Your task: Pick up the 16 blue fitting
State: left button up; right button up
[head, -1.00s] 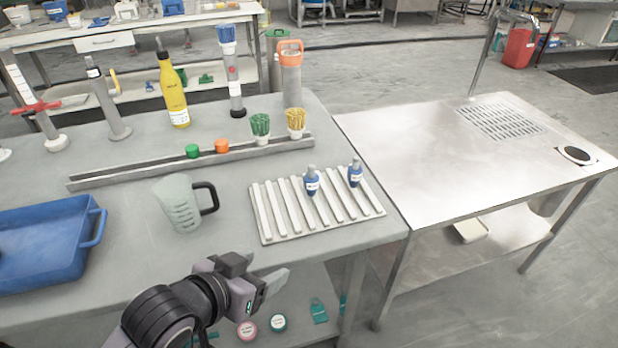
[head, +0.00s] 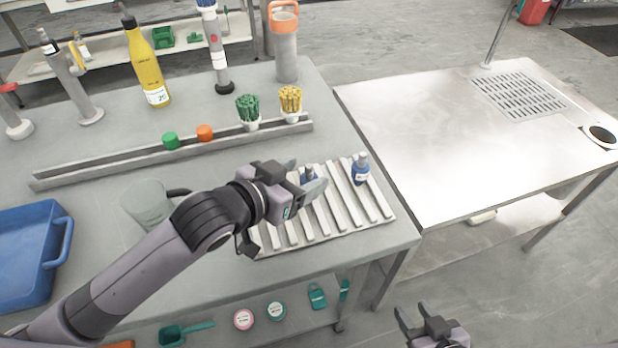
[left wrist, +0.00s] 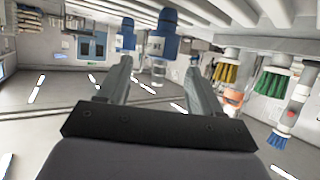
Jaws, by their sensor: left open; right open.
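Two blue fittings with grey tops stand on the slatted white rack (head: 378,205). The left blue fitting (head: 308,175) is partly hidden by my left gripper (head: 304,178). The right blue fitting (head: 360,170) stands clear of it; the label numbers are too small to read. My left gripper is open, its fingertips close around the left fitting. In the left wrist view the nearer fitting (left wrist: 162,42) appears between and beyond the open fingers (left wrist: 160,64), with the other fitting (left wrist: 126,36) behind. My right gripper (head: 412,311) is open and empty, low in front of the table.
A clear jug (head: 147,204) stands behind my left arm, and a blue tray (head: 25,265) is at left. A steel table (head: 430,140) with free room is at right.

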aim_at(306, 175)
pick_arm(q)
jog(key=shift+x, duration=2.35)
jog(key=c, duration=1)
